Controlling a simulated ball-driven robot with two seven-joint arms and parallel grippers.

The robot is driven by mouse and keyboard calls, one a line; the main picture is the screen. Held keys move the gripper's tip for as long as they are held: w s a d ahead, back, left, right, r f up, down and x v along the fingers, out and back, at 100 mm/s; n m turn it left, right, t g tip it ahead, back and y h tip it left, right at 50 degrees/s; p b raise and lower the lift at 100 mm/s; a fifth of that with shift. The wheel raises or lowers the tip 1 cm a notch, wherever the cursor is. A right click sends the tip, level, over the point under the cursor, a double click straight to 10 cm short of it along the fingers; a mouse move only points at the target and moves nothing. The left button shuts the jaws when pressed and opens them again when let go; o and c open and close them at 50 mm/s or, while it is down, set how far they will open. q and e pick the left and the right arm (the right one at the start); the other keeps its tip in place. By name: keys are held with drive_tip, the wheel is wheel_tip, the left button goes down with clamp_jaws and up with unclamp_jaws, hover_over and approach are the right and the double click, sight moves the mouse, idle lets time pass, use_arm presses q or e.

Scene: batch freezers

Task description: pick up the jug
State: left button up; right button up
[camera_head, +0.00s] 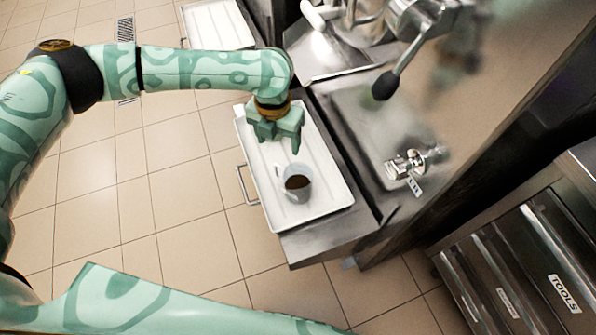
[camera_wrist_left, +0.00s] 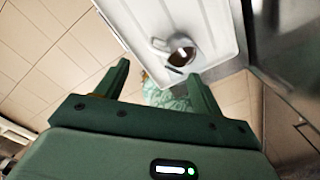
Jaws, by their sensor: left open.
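The jug (camera_head: 297,184) is a small pale grey-white vessel with dark brown liquid inside. It stands upright on a white tray (camera_head: 333,188), near the tray's front end. Its handle points up and left in the head view. My left gripper (camera_head: 280,141) is open and empty above the tray, farther back than the jug and apart from it. In the left wrist view the jug (camera_wrist_left: 181,53) lies beyond the open fingertips (camera_wrist_left: 158,72), with its handle to the left. My right gripper is not in view.
The tray rests on a steel ledge (camera_head: 322,235) against the freezer, whose tap (camera_head: 408,163) sticks out to the right. Another white tray (camera_head: 218,25) lies farther back. A steel drawer unit (camera_head: 530,255) labelled TOOLS stands at right. Tiled floor at left is clear.

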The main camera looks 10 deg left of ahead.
use_arm(q)
drive_tip(key=b, duration=0.3)
approach(291, 180)
drive_tip(key=shift+w+a+f, duration=0.1)
drive_tip(key=shift+a+f, duration=0.3)
drive_tip(key=shift+a, duration=0.2)
drive_tip(key=shift+w+a+f, duration=0.1)
drive_tip(key=shift+a+f, duration=0.3)
drive_tip(key=shift+a, duration=0.2)
drive_tip(key=shift+s+f+b, duration=0.1)
drive_tip(key=shift+f+b, duration=0.4)
drive_tip(key=shift+f, duration=0.25)
wheel_tip(291, 180, down, 5)
drive_tip(key=shift+b, duration=1.2)
drive_tip(key=shift+r, duration=0.1)
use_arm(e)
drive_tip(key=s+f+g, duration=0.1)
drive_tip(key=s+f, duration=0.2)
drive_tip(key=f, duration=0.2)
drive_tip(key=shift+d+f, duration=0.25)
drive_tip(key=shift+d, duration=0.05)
use_arm(q)
drive_tip(key=c, duration=1.3)
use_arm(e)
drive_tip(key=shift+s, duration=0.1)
use_arm(q)
drive_tip(key=shift+c, duration=0.2)
